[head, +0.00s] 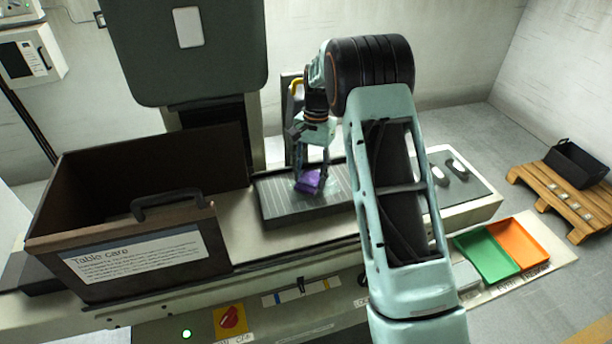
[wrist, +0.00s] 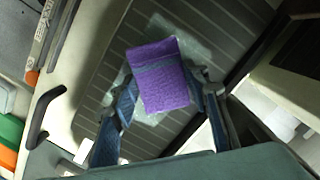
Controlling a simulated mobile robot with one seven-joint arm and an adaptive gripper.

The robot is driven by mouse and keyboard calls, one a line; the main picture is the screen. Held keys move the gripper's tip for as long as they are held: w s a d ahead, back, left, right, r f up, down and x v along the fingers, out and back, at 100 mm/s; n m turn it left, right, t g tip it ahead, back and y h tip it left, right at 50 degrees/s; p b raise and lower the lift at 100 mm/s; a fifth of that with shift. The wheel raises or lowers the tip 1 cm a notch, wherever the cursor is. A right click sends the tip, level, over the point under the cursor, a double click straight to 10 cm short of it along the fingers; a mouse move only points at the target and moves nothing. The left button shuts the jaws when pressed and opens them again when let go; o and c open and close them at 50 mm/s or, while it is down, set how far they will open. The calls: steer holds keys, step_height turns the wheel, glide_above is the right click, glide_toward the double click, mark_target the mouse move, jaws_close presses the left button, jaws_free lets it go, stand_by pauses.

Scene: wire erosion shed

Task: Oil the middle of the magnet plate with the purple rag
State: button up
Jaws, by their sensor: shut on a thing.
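The purple rag (head: 309,181) is a small folded block low over the magnet plate. In the wrist view the rag (wrist: 160,75) sits between the two fingers of my gripper (wrist: 165,100). My gripper (head: 311,178) is shut on it and points down. The magnet plate (head: 280,207) is a dark grey slab with fine stripes. In the wrist view a paler, shiny patch shows on the plate (wrist: 105,50) around the rag. I cannot tell for sure whether the rag touches the plate. My arm hides part of the plate's right side.
A brown box labelled "Table care" (head: 130,262) stands left of the plate. Small white-and-dark items (head: 456,167) lie on the right of the table. Green (head: 487,257) and orange (head: 519,243) trays sit at the front right. A pallet (head: 565,200) with a black bin stands far right.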

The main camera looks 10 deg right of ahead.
steer(key=shift+w+a+r+m, duration=0.35)
steer(key=shift+w+r+m, duration=0.05)
steer(key=shift+r, duration=0.2)
steer(key=shift+s+a+f, duration=0.1)
steer(key=shift+s+a, duration=0.15)
steer(key=shift+a, duration=0.85)
steer(key=shift+s+a+f, duration=0.1)
steer(key=shift+s+a, duration=0.15)
steer(key=shift+a, duration=0.8)
steer(key=shift+s+a, duration=0.1)
steer(key=shift+a, duration=0.9)
steer(key=shift+d, duration=0.3)
step_height(320, 180, up, 6)
steer(key=p, duration=0.3)
steer(key=shift+r, duration=1.4)
